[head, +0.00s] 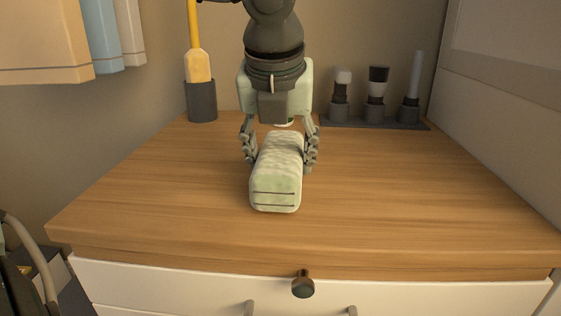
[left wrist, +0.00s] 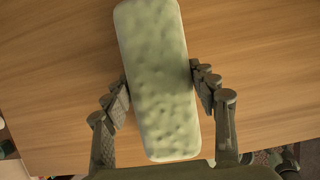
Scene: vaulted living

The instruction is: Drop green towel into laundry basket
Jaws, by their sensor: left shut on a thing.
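The green towel (head: 277,182) is a pale green, rolled or folded block with two dark stripes on its near end. It lies on or just above the wooden top of the dresser; the exact gap cannot be told. My left gripper (head: 280,150) comes down from above with one finger on each side of the towel, shut on it. In the left wrist view the towel (left wrist: 160,85) runs lengthwise between the two fingers (left wrist: 160,92). No laundry basket can be made out in either view. My right gripper is not in view.
The wooden dresser top (head: 400,200) is clear around the towel. At the back stand a grey holder (head: 202,102) with a yellow brush and a dark rack (head: 375,122) with several upright items. Hanging cloths (head: 100,35) are at upper left. A drawer knob (head: 303,284) sticks out in front.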

